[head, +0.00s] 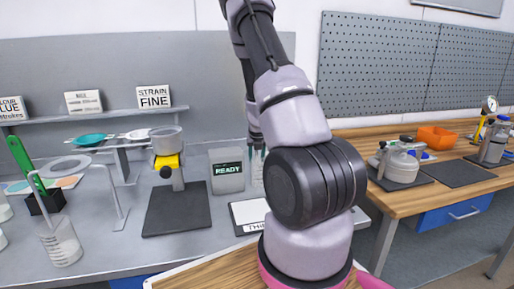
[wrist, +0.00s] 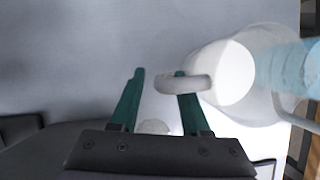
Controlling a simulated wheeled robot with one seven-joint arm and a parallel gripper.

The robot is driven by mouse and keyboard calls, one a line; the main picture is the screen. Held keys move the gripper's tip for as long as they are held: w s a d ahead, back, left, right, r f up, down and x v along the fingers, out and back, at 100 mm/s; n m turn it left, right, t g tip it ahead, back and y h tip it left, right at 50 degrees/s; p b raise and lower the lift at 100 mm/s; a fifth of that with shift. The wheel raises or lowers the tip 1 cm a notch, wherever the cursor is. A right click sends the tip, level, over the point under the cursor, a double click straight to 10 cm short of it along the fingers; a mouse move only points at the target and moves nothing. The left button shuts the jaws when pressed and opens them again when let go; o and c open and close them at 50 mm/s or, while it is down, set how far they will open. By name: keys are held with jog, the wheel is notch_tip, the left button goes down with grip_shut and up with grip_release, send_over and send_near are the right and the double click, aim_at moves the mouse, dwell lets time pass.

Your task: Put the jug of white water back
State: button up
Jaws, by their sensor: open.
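In the wrist view, a clear jug (wrist: 235,72) with white contents is at the upper right. Its pale handle (wrist: 172,86) points left and reaches from the jug across the tip of the right finger into the gap. My gripper (wrist: 160,78) is open, with its two green fingers apart. The handle lies at the right finger; I cannot tell whether they touch. The left finger is clear of the handle.
A grey READY box (head: 226,172) is behind. A light blue thing (wrist: 290,72) is beside the jug.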

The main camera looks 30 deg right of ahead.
jog(key=s+a+r+n+t+y, duration=0.1)
jog(key=s+a+r+n+y, duration=0.1)
jog(key=s+a+r+n, duration=0.5)
jog(key=s+a+r+n+y, duration=0.1)
jog(key=a+r+n, duration=0.35)
jog(key=r, duration=0.65)
jog(key=s+a+r+n+t+y, duration=0.15)
jog(key=s+a+r+n, duration=0.25)
jog(key=a+r+n, duration=0.4)
jog(key=s+a+r+n, duration=0.1)
jog(key=s+r+n, duration=0.4)
jog(key=s+n, duration=0.2)
jog(key=s+a+r+n, duration=0.2)
jog(key=s+r+n, duration=0.2)
jog(key=s+n, duration=0.4)
jog(key=shift+s+a+r+n, duration=0.25)
jog(key=shift+r+n, duration=0.1)
jog(key=shift+n, duration=0.9)
jog(key=shift+t+h, duration=0.25)
